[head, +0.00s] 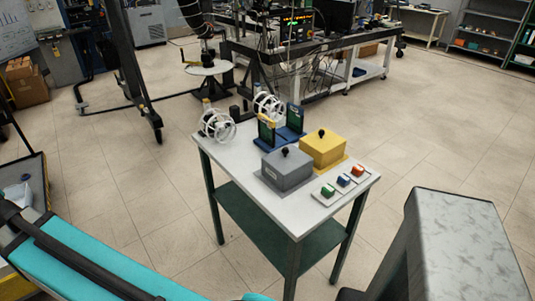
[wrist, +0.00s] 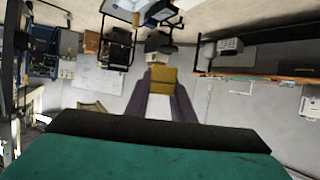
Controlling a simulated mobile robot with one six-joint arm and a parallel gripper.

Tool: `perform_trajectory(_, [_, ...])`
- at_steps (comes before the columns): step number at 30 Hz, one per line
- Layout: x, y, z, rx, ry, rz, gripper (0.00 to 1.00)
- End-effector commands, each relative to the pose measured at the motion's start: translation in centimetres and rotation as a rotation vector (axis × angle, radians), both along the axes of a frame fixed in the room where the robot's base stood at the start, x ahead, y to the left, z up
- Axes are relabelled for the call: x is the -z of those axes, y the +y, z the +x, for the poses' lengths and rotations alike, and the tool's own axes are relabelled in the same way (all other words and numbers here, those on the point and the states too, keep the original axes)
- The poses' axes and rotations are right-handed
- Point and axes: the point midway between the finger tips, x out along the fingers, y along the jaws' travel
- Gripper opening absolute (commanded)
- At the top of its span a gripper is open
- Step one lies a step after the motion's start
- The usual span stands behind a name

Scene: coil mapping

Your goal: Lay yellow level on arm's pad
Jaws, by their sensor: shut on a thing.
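My gripper (wrist: 160,98) shows in the wrist view as two purple-grey fingers, shut on a yellow block-like thing (wrist: 163,82) that I take to be the yellow level. It is held off any surface that I can see. The head view does not show my gripper or the held thing. I cannot make out the arm's pad for certain in either view.
In the head view a white-topped table (head: 232,150) carries a grey box (head: 287,170), a yellow box (head: 323,148), white ring-shaped coils (head: 218,126) and several small coloured blocks (head: 343,181). A grey mottled-topped block (head: 455,220) stands at the right.

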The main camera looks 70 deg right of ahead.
Motion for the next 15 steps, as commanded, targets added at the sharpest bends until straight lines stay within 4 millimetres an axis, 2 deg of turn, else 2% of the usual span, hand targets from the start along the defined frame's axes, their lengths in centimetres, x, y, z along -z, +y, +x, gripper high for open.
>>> perform_trajectory(5, [0.4, -1.2, -0.1, 0.024, -0.001, 0.0, 0.0])
perform_trajectory(8, [1.0, -3.1, -0.2, 0.059, -0.001, -0.001, 0.0])
perform_trajectory(11, [1.9, -6.0, -0.5, 0.115, 0.0, -0.001, 0.0])
perform_trajectory(15, [3.5, -11.2, -1.4, 0.222, 0.001, -0.001, 0.0])
